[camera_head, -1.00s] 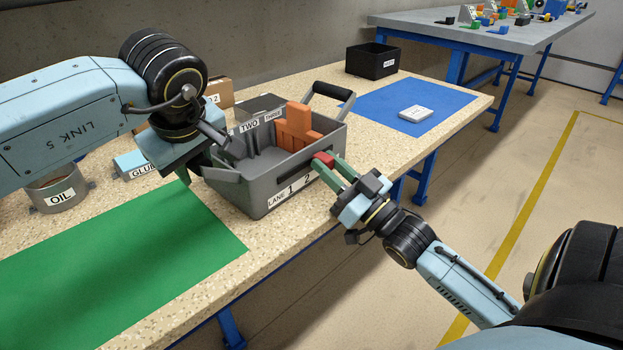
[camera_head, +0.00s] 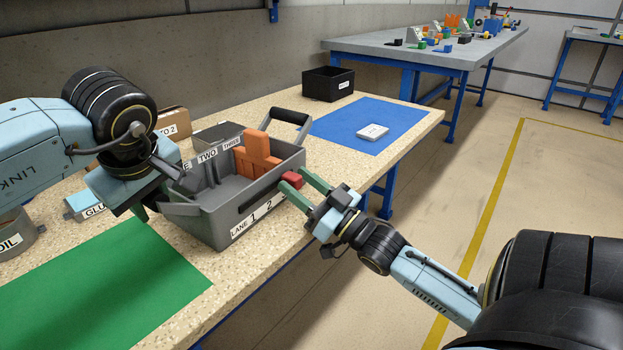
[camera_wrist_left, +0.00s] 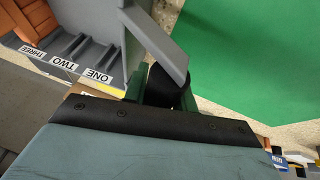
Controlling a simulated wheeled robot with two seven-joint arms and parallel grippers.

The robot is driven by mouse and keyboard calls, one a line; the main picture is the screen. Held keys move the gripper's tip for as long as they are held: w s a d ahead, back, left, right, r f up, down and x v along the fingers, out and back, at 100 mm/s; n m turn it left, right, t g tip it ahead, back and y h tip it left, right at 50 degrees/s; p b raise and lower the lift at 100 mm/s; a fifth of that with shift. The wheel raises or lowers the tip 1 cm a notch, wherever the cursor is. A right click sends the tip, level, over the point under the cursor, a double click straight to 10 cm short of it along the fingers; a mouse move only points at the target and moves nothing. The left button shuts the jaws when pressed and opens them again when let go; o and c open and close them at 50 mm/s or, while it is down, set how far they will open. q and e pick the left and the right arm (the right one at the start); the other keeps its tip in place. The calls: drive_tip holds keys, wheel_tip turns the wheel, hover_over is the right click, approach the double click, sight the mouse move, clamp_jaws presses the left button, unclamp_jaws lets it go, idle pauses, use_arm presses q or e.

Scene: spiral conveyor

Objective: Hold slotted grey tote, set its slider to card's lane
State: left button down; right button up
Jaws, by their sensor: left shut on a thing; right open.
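The slotted grey tote (camera_head: 210,222) stands on the bench, with LANE, 1 and 2 marked on its front and ONE, TWO, THREE tags behind. Orange blocks (camera_head: 257,152) stand in it toward the right; they also show beside the THREE tag in the left wrist view (camera_wrist_left: 35,18). The red slider (camera_head: 291,180) is at the front wall, right of the 2. My right gripper (camera_head: 293,179) is open, its green fingertips on either side of the slider. My left gripper (camera_head: 148,208) is shut on the tote's left handle (camera_wrist_left: 155,38). A brown card (camera_head: 174,122) reads "TO 2".
A blue mat (camera_head: 365,128) with a white labelled block (camera_head: 372,132) lies right of the tote. A black bin (camera_head: 328,84) stands behind. A green mat (camera_head: 110,285) lies in front left. The GLUE box (camera_head: 80,203) and OIL tin (camera_head: 15,235) are at left.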

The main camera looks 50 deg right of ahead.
use_arm(q)
drive_tip(key=shift+a+f, duration=0.1)
drive_tip(key=shift+f, duration=0.1)
use_arm(e)
drive_tip(key=v, duration=1.2)
drive_tip(key=shift+r, duration=0.1)
use_arm(q)
drive_tip(key=c, duration=1.1)
unclamp_jaws()
drive_tip(key=shift+o, duration=0.2)
drive_tip(key=shift+r, duration=0.1)
drive_tip(key=v, duration=1.2)
